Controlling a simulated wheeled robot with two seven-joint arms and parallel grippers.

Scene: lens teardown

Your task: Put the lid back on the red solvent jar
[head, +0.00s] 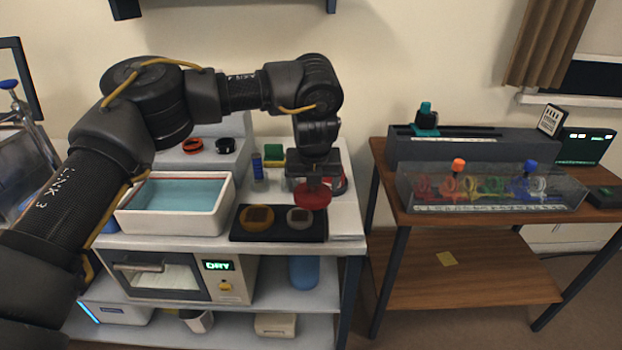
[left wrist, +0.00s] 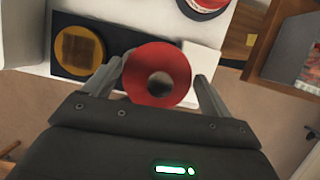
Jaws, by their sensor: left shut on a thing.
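My left gripper (head: 314,178) points down above the front right of the white bench, shut on a round red lid (head: 312,198). In the left wrist view the red lid (left wrist: 136,78) sits between the two fingers (left wrist: 158,84), with a grey round centre. A round white thing with a red rim (left wrist: 205,4), perhaps the red solvent jar, shows at the top edge of the left wrist view. In the head view a partly hidden red and dark round thing (head: 340,185) stands just behind my gripper. My right gripper is not in view.
A black tray (head: 278,236) with an amber disc (head: 257,217) and a grey disc (head: 299,217) lies near the bench front. A white basin (head: 132,222) of blue liquid is left of it.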

